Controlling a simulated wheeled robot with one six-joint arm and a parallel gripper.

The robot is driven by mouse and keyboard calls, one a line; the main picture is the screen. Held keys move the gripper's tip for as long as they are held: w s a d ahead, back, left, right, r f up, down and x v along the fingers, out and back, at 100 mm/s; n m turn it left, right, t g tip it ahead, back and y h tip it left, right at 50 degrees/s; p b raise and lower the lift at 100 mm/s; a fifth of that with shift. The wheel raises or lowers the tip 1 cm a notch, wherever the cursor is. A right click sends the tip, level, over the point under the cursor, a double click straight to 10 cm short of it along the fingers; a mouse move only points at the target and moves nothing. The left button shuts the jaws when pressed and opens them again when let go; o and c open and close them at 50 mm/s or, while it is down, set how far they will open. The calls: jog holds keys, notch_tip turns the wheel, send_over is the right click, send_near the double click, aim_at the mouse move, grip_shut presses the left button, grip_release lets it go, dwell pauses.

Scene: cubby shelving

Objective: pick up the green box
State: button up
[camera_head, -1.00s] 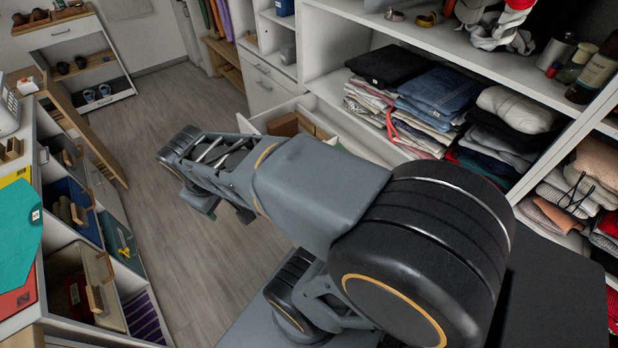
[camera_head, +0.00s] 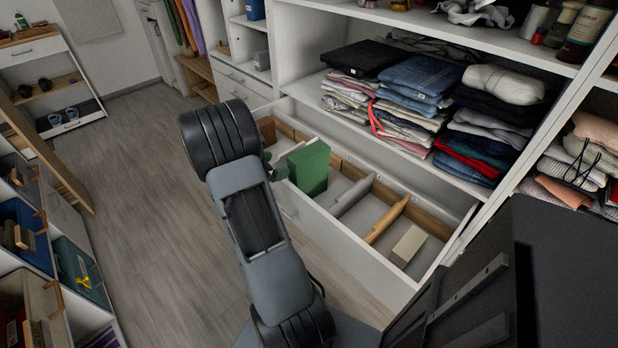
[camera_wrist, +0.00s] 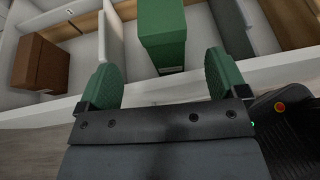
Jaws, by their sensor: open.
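The green box (camera_head: 309,168) stands upright in a compartment of the open drawer, in the head view. It also shows in the wrist view (camera_wrist: 163,34), ahead of my gripper and between the lines of its two fingers. My gripper (camera_wrist: 164,84) is open and empty, with green finger pads, near the drawer's front edge. The fingertips are apart from the box. In the head view my wrist hides most of the gripper, just left of the box.
The white drawer (camera_head: 343,235) has wooden and grey dividers. It holds a beige box (camera_head: 408,246) at the right and a brown box (camera_wrist: 40,63) to the left. Folded clothes (camera_head: 420,80) lie on the shelf above. Floor (camera_head: 150,180) is clear at left.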

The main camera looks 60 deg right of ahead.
aim_at(291, 163)
jog(key=shift+b+x, duration=0.55)
jog(key=shift+x, duration=4.25)
jog(key=c, duration=1.6)
